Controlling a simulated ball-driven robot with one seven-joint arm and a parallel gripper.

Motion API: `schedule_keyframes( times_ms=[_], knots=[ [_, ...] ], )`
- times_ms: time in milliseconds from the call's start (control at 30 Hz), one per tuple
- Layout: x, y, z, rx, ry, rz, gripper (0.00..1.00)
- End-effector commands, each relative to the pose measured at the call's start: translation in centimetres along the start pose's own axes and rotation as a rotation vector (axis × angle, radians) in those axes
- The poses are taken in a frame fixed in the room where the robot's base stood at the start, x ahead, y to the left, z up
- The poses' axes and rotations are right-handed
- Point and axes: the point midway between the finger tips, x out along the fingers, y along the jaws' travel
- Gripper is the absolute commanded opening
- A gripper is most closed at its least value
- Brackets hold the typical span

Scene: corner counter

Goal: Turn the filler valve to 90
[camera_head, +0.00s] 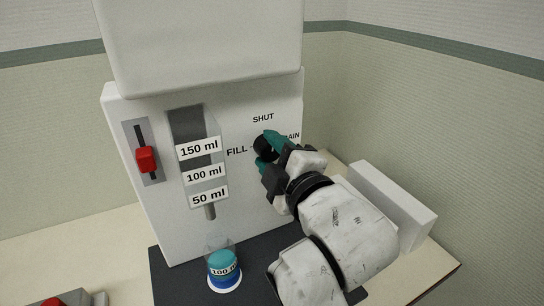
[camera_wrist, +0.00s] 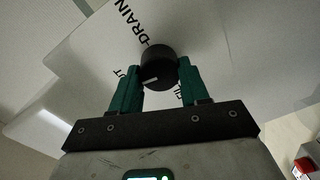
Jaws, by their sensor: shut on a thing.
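The filler valve is a round black knob (camera_head: 262,147) on the white machine's front, among the labels SHUT above, FILL to the left and DRAIN to the right. My gripper (camera_head: 266,151) reaches it from the lower right, with its teal fingers on either side of the knob. The wrist view shows the knob (camera_wrist: 158,66) between the two fingertips, gripped. A white pointer mark shows on the knob's lower-left part there. The exact angle cannot be told, and the fingers partly hide the knob and the labels.
The white machine (camera_head: 125,215) has a red slider (camera_head: 146,159) and a gauge marked 150, 100 and 50 ml. A white block (camera_head: 392,207) stands right of my arm.

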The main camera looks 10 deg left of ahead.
Motion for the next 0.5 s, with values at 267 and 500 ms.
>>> schedule_keyframes(
  times_ms=[267, 500],
  knots=[
    [0.02, -0.17, -0.06, -0.098, -0.002, -0.001, 0.15],
    [0.02, -0.18, -0.07, -0.121, -0.003, -0.002, 0.15]
  ],
)
